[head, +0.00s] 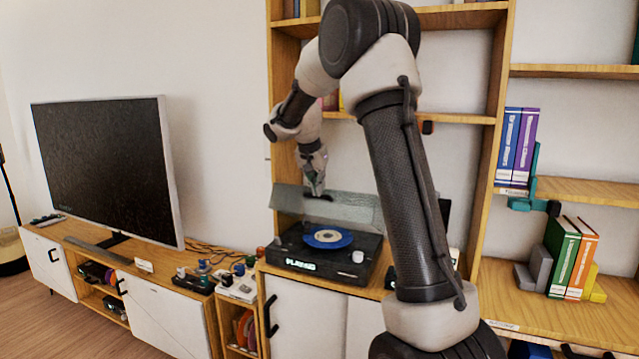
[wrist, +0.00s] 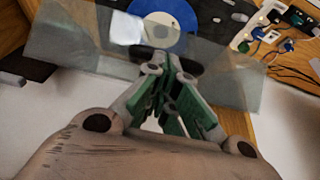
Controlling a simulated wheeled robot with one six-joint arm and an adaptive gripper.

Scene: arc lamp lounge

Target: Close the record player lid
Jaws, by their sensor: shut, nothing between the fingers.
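The record player (head: 300,262) is a black box on the wooden cabinet, with a blue record (head: 327,238) on its platter. Its clear lid (head: 345,207) stands raised and tilted at the back of the player. My gripper (head: 317,190) is shut and empty, with its fingertips at the lid's upper part. In the wrist view the gripper (wrist: 170,62) points down over the see-through lid (wrist: 75,45), and the blue record (wrist: 165,15) shows beyond it. I cannot tell for certain whether the fingertips touch the lid.
A television (head: 105,165) stands on the low cabinet at left. Small devices and cables (head: 215,275) lie left of the player. Shelves with books (head: 515,145) rise at right. The cabinet's black door handle (head: 270,315) is below the player.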

